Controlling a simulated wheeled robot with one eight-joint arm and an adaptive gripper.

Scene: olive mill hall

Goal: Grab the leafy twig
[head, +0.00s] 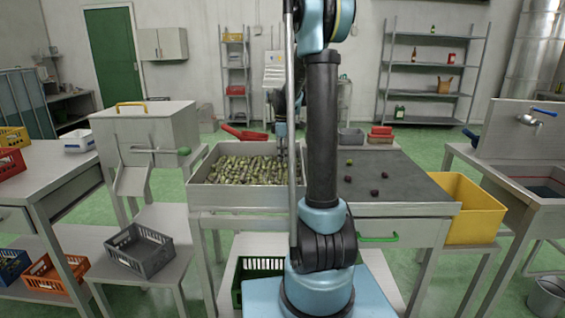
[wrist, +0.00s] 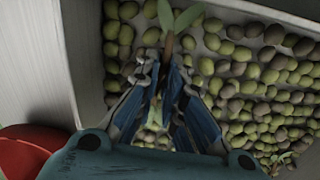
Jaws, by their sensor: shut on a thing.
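The leafy twig (wrist: 169,42) shows in the wrist view, with a thin brown stem and green leaves at its upper end. My gripper (wrist: 164,72) is shut on its stem, and the leaves stick out past the fingertips. In the head view my gripper (head: 282,132) is over the olive bin and partly hidden by my arm. I cannot make out the twig in the head view.
The metal olive bin (head: 197,180) holds many green and dark olives. Another small leafy sprig (wrist: 282,160) lies at its lower right in the wrist view. A dark sorting surface (head: 395,180) with a few olives is to the right.

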